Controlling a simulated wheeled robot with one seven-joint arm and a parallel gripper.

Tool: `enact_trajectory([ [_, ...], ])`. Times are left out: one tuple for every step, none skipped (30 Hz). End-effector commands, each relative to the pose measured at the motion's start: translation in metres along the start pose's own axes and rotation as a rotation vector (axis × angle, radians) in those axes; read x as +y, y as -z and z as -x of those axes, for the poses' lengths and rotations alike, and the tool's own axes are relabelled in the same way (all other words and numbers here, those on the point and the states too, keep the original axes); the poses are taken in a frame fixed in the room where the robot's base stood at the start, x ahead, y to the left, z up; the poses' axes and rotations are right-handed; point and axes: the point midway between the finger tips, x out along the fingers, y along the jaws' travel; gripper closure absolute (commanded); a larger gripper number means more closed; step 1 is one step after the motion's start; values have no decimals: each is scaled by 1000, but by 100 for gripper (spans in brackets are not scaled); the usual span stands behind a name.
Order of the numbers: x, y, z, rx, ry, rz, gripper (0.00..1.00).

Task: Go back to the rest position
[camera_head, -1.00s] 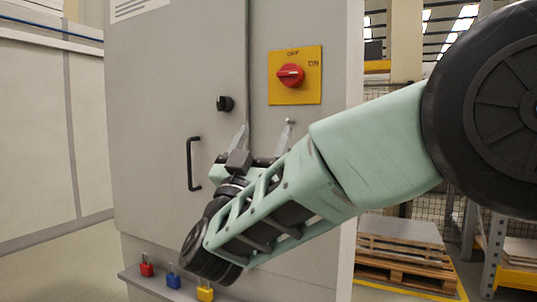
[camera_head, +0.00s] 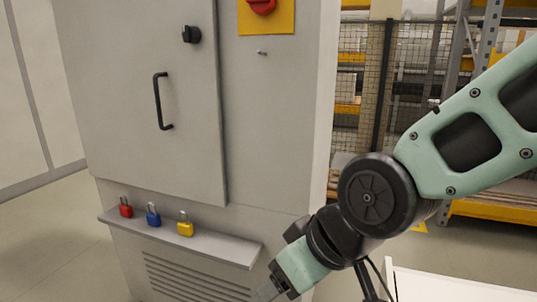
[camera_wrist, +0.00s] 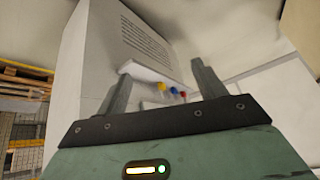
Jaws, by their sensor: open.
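My gripper (camera_wrist: 160,90) is open and empty in the wrist view, with its two fingers apart and the cabinet beyond them. In the head view my arm reaches down at the right, and the gripper is low near the bottom edge, in front of the cabinet's lower part, with its fingertips partly cut off. The grey cabinet (camera_head: 130,100) stands at the left and centre. It also shows tilted in the wrist view (camera_wrist: 95,60). My gripper appears apart from the cabinet.
A ledge (camera_head: 215,246) on the cabinet holds a red padlock (camera_head: 125,208), a blue padlock (camera_head: 153,217) and a yellow padlock (camera_head: 185,227). Above are a black handle (camera_head: 160,102), a black knob (camera_head: 191,34) and a red switch (camera_head: 262,5). Mesh fencing and racks stand behind at right.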

Motion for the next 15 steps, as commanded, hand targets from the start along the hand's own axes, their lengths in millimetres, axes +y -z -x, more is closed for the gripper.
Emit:
enact_trajectory([
  [3,-27,6,-82,-5,-12,31],
  [4,-41,9,-130,-8,-18,31],
  [5,-60,14,-191,-13,-26,31],
  [6,-74,18,-235,-19,-33,31],
  [8,-86,21,-275,-25,-39,31],
  [9,-102,27,-330,-34,-49,31],
  [10,-114,31,-368,-42,-55,31],
  [12,-125,36,-406,-50,-61,31],
  [14,-140,42,-457,-62,-72,31],
  [15,-151,47,-494,-72,-77,31],
  [15,-150,57,-507,-74,-80,31],
  [13,-140,67,-499,-71,-78,31],
  [12,-137,72,-498,-71,-78,31],
  [12,-134,77,-497,-71,-78,31],
  [11,-130,83,-497,-70,-78,31],
])
